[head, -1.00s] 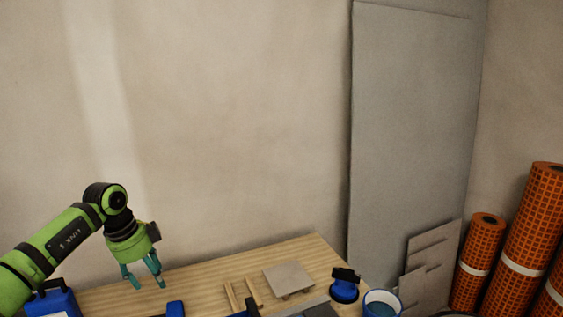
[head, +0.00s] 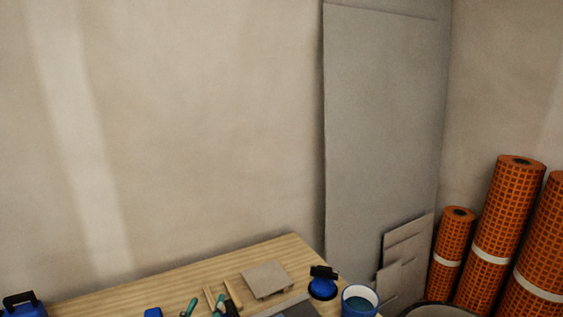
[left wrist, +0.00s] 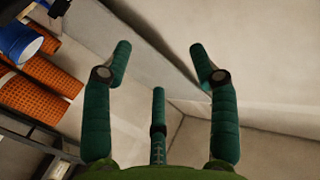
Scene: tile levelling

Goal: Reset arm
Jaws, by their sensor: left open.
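In the left wrist view my left gripper (left wrist: 160,62) is open, with its teal fingers spread wide and nothing between them. My right gripper is not in view.
The wooden workbench (head: 195,274) carries a grey tile (head: 266,279), wooden strips and a blue suction tool (head: 322,287). A blue bucket (head: 359,301) is right of it. Orange rolls (head: 503,220) and a grey board (head: 378,130) stand at right.

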